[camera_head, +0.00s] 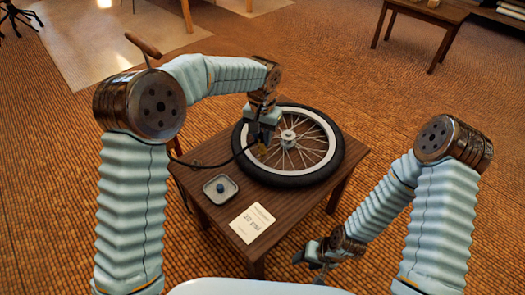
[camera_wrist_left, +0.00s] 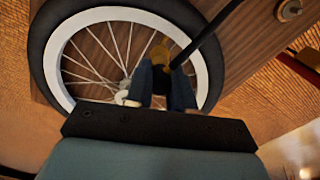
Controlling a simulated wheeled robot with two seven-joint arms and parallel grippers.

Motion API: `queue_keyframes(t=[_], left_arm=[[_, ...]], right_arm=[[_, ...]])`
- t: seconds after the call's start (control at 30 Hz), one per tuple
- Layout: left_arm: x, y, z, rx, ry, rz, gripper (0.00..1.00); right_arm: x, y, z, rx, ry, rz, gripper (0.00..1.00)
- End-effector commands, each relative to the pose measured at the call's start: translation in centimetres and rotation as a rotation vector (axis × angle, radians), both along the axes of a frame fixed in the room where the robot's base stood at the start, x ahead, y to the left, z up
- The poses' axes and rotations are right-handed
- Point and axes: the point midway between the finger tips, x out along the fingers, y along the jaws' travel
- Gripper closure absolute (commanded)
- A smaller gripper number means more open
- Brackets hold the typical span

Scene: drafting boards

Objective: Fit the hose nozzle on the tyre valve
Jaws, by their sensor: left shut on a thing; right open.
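A spoked wheel with a black tyre (camera_head: 328,126) and white rim lies flat on a small wooden table (camera_head: 203,155). My left gripper (camera_head: 262,140) is over the wheel's left inner side, shut on the brass hose nozzle (camera_head: 263,150). A black hose (camera_head: 215,164) runs from the nozzle to the left. In the left wrist view the nozzle (camera_wrist_left: 158,52) shows between the blue fingers (camera_wrist_left: 162,80), with the hose (camera_wrist_left: 207,32) beside it. I cannot make out the tyre valve or whether the nozzle touches it. My right gripper (camera_head: 320,252) is open and empty, off the table's front right.
A small square dish (camera_head: 208,194) with a blue knob-like piece (camera_head: 221,187) sits on the table's left part. A printed card (camera_head: 252,223) lies near the front edge. A wooden T-handle (camera_head: 143,46) shows behind my left arm. Another table (camera_head: 440,14) stands far right.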

Motion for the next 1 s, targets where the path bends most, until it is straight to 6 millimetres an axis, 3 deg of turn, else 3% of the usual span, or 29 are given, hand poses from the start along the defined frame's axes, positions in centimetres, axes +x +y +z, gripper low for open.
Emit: queue_keyframes(t=[0.77,0.8,0.97,1.0], left_arm=[[0.0,0.0,-2.0,0.000,-0.001,0.000,1.00],[0.0,0.0,-1.9,0.000,-0.001,0.000,0.73],[0.0,0.0,-1.9,0.000,-0.001,0.000,0.48],[0.0,0.0,-1.9,0.000,-0.001,0.000,0.48]], right_arm=[[0.0,0.0,-1.1,0.000,0.000,0.000,0.49],[0.0,0.0,-1.0,0.000,0.000,0.000,0.49],[0.0,0.0,-1.0,0.000,0.000,0.000,0.49],[0.0,0.0,-1.0,0.000,0.000,0.000,0.49]])
